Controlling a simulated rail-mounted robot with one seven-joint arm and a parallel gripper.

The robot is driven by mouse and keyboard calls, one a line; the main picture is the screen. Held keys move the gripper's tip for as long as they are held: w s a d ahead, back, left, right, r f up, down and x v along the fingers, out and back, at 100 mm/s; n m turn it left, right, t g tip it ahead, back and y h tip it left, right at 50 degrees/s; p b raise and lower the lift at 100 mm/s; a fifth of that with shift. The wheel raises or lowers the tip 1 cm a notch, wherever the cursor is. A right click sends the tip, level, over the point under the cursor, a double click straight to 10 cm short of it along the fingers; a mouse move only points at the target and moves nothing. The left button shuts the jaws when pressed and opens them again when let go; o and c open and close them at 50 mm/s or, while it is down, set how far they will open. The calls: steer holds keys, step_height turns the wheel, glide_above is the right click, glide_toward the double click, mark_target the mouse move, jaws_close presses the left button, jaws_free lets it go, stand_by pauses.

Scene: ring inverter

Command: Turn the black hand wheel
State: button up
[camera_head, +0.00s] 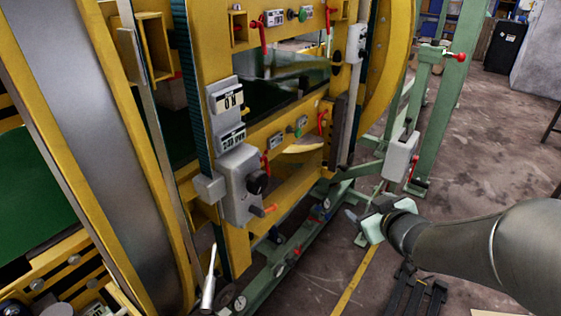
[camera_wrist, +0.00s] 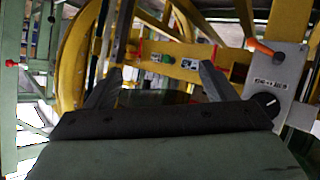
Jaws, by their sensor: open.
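A round black knob (camera_head: 257,182) on a grey box (camera_head: 236,186) is the only black wheel-like part I can make out. The box is on the yellow frame, and an orange-tipped lever (camera_head: 264,211) is below the knob. In the wrist view, a black knob (camera_wrist: 264,105) with a white mark sits on a grey plate at right, near an orange handle (camera_wrist: 262,47). My gripper (camera_head: 358,221) is right of the grey box in the head view, apart from it. In the wrist view its two fingers (camera_wrist: 160,78) are spread and empty.
The yellow ring frame (camera_head: 145,160) fills the left of the head view. A green stand (camera_head: 440,110) with a grey box (camera_head: 399,157) is behind my gripper. A silver-tipped lever (camera_head: 209,285) stands at the lower left. Bare floor (camera_head: 480,165) shows at right.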

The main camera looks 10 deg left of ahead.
steer(key=a+n+y+b, duration=0.1)
steer(key=a+n+y, duration=0.3)
steer(key=a+y, duration=0.25)
steer(key=n+g+y, duration=0.3)
steer(key=g+y, duration=0.1)
steer(key=y, duration=0.1)
glide_toward(261, 183)
steer(key=x, duration=1)
steer(key=shift+w+a, duration=0.2)
steer(key=shift+a, duration=0.1)
steer(key=c, duration=1)
